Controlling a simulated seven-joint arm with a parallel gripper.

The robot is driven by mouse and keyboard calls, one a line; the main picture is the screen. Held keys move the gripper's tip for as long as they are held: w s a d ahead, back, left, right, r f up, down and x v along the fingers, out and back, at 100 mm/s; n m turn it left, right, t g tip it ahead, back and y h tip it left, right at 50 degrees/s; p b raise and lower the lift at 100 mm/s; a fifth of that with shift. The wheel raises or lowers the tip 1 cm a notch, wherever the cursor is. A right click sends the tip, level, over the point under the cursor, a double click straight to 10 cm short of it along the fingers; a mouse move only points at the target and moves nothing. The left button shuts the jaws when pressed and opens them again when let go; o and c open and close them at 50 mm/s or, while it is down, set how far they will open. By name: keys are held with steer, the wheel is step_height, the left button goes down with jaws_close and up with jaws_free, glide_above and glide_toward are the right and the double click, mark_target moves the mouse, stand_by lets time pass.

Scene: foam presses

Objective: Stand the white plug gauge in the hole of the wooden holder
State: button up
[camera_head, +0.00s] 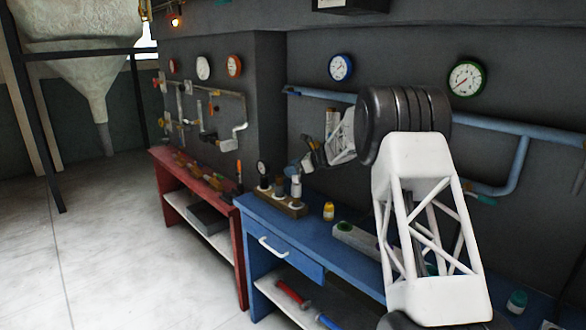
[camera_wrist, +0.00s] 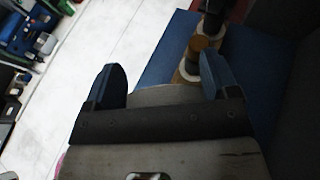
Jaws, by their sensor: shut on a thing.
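The wooden holder (camera_head: 283,204) stands on the left end of the blue workbench, and part of it shows in the wrist view (camera_wrist: 178,77). A dark gauge-like piece and a brown piece stand on it. The white plug gauge (camera_head: 296,187) appears upright at the holder's right end, below my gripper (camera_head: 308,163). I cannot tell how far its lower end is in a hole. In the wrist view my gripper (camera_wrist: 163,82) has its fingers apart around a pale rounded thing (camera_wrist: 162,94), apparently the gauge. Its lower part is hidden.
On the blue bench (camera_head: 322,225) stand a yellow jar (camera_head: 328,211) and a pale long block (camera_head: 355,237). A red bench (camera_head: 174,165) adjoins at left. Pipes and gauges line the wall behind. Open floor (camera_head: 130,250) lies at front left.

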steer(key=shift+f, duration=2)
stand_by(0.5)
steer(key=o, duration=1.4)
steer(key=shift+f, duration=0.1)
steer(key=shift+c, duration=0.2)
steer(key=shift+r, duration=1.8)
steer(key=s+d+r, duration=0.1)
steer(key=s+d, duration=0.2)
steer(key=s, duration=1.2)
steer(key=shift+s+r, duration=0.25)
steer(key=shift+s, duration=0.1)
steer(key=shift+d, duration=0.1)
